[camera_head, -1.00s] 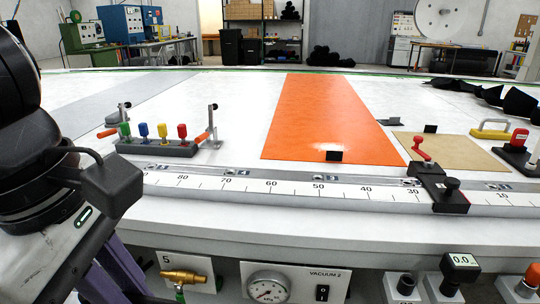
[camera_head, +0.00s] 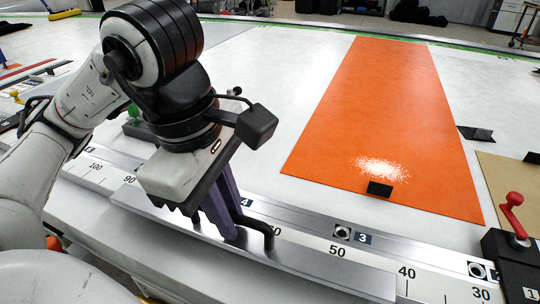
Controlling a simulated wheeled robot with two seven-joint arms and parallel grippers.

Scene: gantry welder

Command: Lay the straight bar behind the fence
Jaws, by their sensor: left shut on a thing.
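My left gripper (camera_head: 238,226) is shut, with its purple fingers pointing down at the straight bar (camera_head: 330,266). The bar is long, flat and silver-grey. It runs from under my arm toward the lower right, roughly along the fence (camera_head: 400,248), the metal rail with a number scale. In the picture the bar covers part of the scale and lies on the near side of the rail. Whether it touches the rail or hangs just above it, I cannot tell. My gripper hides the bar's grasped part. My right gripper is not in view.
Behind the fence lies an orange sheet (camera_head: 385,110) with white specks and a small black block (camera_head: 380,188) at its near edge. A black clamp with a red lever (camera_head: 512,210) sits on the rail at the right. White table (camera_head: 285,100) left of the sheet is clear.

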